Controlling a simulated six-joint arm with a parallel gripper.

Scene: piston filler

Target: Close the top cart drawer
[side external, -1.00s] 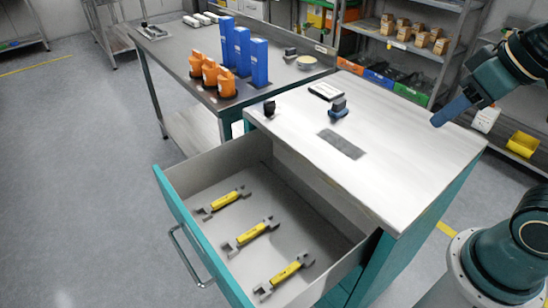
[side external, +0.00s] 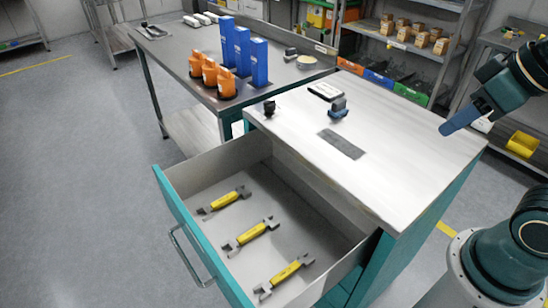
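The top drawer (side external: 190,232) of the teal cart is pulled far out toward the lower left. It has a teal front with a metal bar handle (side external: 192,257). Several yellow-and-grey wrenches (side external: 250,233) lie inside on the drawer floor. The cart's pale top (side external: 395,165) is behind the drawer. My gripper (side external: 446,130) is over the right part of the cart top, apart from the drawer and its handle. Its blue end points down and left, and I cannot tell whether the fingers are apart. Nothing is visibly held.
On the cart top are a small blue-grey device (side external: 338,108), a black knob-like item (side external: 269,108), a flat box (side external: 325,91) and a dark pad (side external: 341,144). A bench (side external: 185,65) with orange bottles and blue boxes stands behind. Floor left of the drawer is clear.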

